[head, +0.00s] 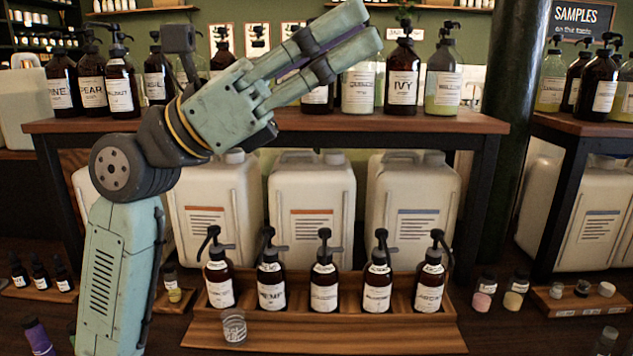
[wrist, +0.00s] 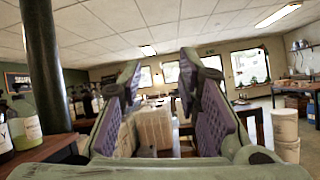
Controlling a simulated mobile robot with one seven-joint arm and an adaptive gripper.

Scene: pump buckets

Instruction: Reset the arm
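My arm rises at the left of the head view, bends at the elbow, and its end points up and to the right. My gripper (head: 364,30) is in the air in front of the upper shelf of bottles, well above the lower pump bottles. In the wrist view my gripper (wrist: 160,75) has its two purple-padded fingers apart, with nothing between them. The wrist camera looks out across the room towards the windows.
Several pump bottles (head: 323,289) stand in a wooden tray (head: 456,318), with a small clear cup (head: 233,325) in front. White jugs (head: 312,205) stand behind, under a shelf (head: 440,122) of labelled bottles. A dark pillar (wrist: 42,65) is left in the wrist view; white buckets (wrist: 286,125) are right.

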